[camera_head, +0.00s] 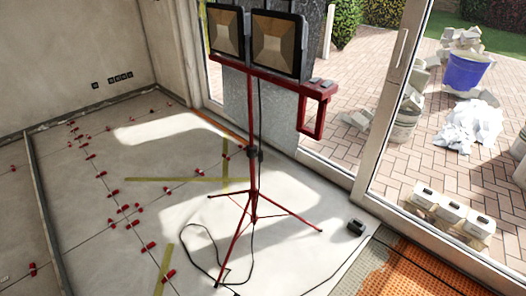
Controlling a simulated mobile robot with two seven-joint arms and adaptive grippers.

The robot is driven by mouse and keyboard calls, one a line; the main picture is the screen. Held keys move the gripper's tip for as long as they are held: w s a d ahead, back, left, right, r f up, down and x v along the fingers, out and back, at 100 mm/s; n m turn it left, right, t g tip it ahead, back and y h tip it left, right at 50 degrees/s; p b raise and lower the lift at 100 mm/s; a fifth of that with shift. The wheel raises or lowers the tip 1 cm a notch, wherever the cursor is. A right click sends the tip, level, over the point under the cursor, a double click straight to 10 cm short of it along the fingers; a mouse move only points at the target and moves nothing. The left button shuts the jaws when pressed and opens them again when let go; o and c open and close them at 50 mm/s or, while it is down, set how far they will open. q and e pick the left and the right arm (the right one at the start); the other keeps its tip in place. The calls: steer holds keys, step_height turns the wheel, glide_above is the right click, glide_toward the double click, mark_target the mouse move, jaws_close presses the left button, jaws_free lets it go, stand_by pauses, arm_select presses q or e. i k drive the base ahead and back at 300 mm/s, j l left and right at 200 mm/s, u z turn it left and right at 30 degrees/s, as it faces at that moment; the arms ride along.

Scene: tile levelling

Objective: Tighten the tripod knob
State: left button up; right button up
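A red tripod (254,185) stands upright on the tiled floor with its legs spread. It carries two black work lights (279,44) on a red crossbar (275,75). A dark collar with what looks like the knob (254,152) sits partway up the pole. It is too small to tell how tight it is. Neither my left nor my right gripper is in view.
Red levelling clips (149,248) dot the tile joints. Yellow strips (172,179) lie near the tripod. A black cable (203,229) loops around its legs, and a small black box (356,227) lies to the right. A glass door frame (389,100) stands behind.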

mark_target(260, 153)
steer(key=i+l+u, duration=0.1)
steer(key=l, duration=0.25)
steer(key=i+l+u, duration=0.15)
steer(key=i+l, duration=0.15)
steer(key=i+l+u, duration=0.1)
steer(key=l, duration=0.3)
steer(key=i+l+u, duration=0.15)
steer(key=l, duration=0.2)
steer(key=i+l+u, duration=0.1)
steer(key=l, duration=0.3)
steer(key=i+l+u, duration=0.1)
steer(key=l, duration=0.3)
steer(key=i+l+u, duration=0.15)
steer(key=l, duration=0.25)
steer(key=i+l+u, duration=0.1)
steer(key=l, duration=0.35)
steer(key=i, duration=0.05)
